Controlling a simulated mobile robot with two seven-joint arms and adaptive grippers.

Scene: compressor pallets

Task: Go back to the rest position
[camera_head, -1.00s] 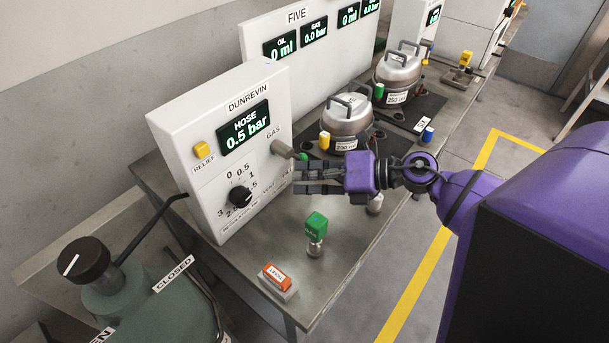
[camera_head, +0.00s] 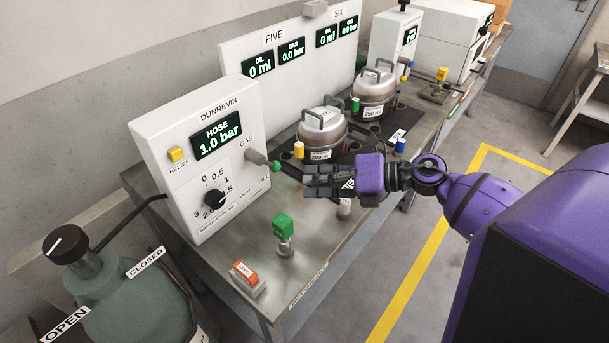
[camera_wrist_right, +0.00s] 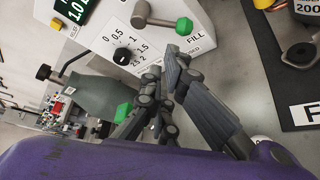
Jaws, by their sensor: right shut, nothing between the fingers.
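My right gripper (camera_head: 322,181) is shut and empty above the metal bench (camera_head: 320,238), to the right of the white Dunrevin panel (camera_head: 150,125). In the right wrist view its dark fingers (camera_wrist_right: 165,100) are together. The panel's display reads HOSE 1.0 bar, and its regulator knob (camera_head: 214,198) is black. The green-tipped gas lever (camera_head: 262,160) sticks out from the panel just left of my fingertips; I cannot tell if they touch. My left gripper is not in view.
A green-topped valve (camera_head: 283,226) and an orange switch (camera_head: 245,273) stand near the bench front. Two compressors, one nearer (camera_head: 322,132) and one farther (camera_head: 374,92), sit behind my gripper. A green-grey tank (camera_head: 120,295) stands lower left.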

